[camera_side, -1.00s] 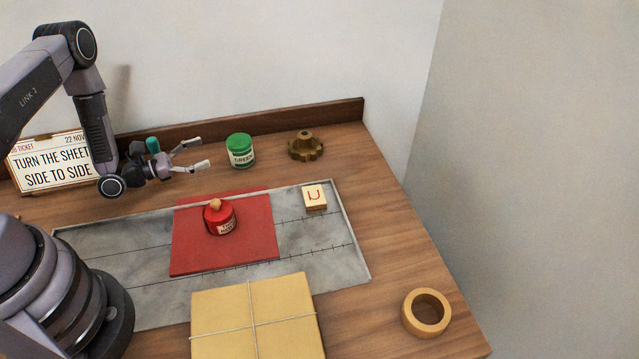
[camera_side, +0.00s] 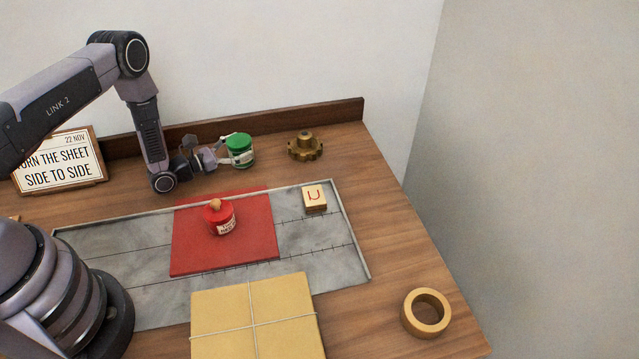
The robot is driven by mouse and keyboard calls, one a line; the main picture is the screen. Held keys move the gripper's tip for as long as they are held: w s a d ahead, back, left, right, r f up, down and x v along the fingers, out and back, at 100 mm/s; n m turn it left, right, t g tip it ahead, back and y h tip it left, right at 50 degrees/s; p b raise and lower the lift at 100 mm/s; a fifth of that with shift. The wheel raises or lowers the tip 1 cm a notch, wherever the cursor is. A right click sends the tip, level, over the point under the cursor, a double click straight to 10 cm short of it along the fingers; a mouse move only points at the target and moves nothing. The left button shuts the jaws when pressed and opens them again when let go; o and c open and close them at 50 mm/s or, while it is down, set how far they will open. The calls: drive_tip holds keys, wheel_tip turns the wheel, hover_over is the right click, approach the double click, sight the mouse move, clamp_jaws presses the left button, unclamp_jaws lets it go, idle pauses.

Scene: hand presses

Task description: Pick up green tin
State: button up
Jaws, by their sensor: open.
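The green tin (camera_side: 241,151) has a green lid and a pale label. It stands upright at the back of the wooden table. My gripper (camera_side: 230,152) is open and low at the tin's left side. One finger shows against the front left of the tin; the other is partly hidden behind it. I cannot tell whether either finger touches the tin.
A brass gear-like piece (camera_side: 305,147) stands right of the tin. A red tin (camera_side: 221,219) rests on a red sheet (camera_side: 185,250) on the grey plate (camera_side: 340,262). A letter block (camera_side: 314,198), a tied parcel (camera_side: 285,305) and a tape ring (camera_side: 413,325) lie nearer. A back ledge (camera_side: 340,113) runs behind.

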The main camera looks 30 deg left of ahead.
drive_tip(key=shift+x, duration=1.2)
drive_tip(key=c, duration=1)
drive_tip(key=shift+c, duration=0.3)
